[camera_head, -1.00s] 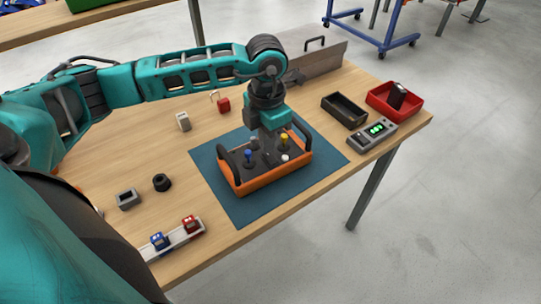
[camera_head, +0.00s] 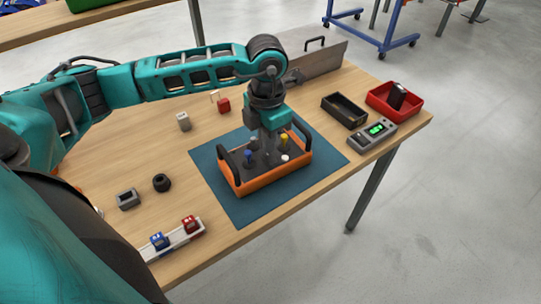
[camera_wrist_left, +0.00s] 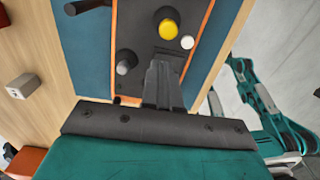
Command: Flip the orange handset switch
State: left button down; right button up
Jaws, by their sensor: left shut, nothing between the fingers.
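The orange handset (camera_head: 272,179) with a dark top plate and two black side handles lies on a blue mat (camera_head: 240,212). Its top carries a blue knob (camera_head: 248,157), a yellow knob (camera_head: 284,139) and a white button (camera_head: 285,158). My left gripper (camera_head: 268,158) points down over the middle of the handset, its fingers shut and empty. In the left wrist view the fingers (camera_wrist_left: 163,72) are together close to the top plate, near the yellow knob (camera_wrist_left: 168,29), the white button (camera_wrist_left: 187,42) and a grey knob (camera_wrist_left: 123,67). The fingers hide part of the plate. My right gripper is out of view.
A grey device with a green display (camera_head: 375,132), a black tray (camera_head: 344,111) and a red bin (camera_head: 391,106) stand at the right. A rail with blue and red blocks (camera_head: 175,240) lies at the front left. Small parts sit behind it.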

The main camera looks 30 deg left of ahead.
pick_arm(q)
jog(key=shift+f+b, duration=0.75)
jog(key=shift+f, duration=0.2)
dwell(0.7)
jog(key=shift+r, duration=0.1)
jog(key=shift+r+p, duration=2.35)
jog(key=shift+r, duration=1.15)
jog(key=shift+f, duration=0.1)
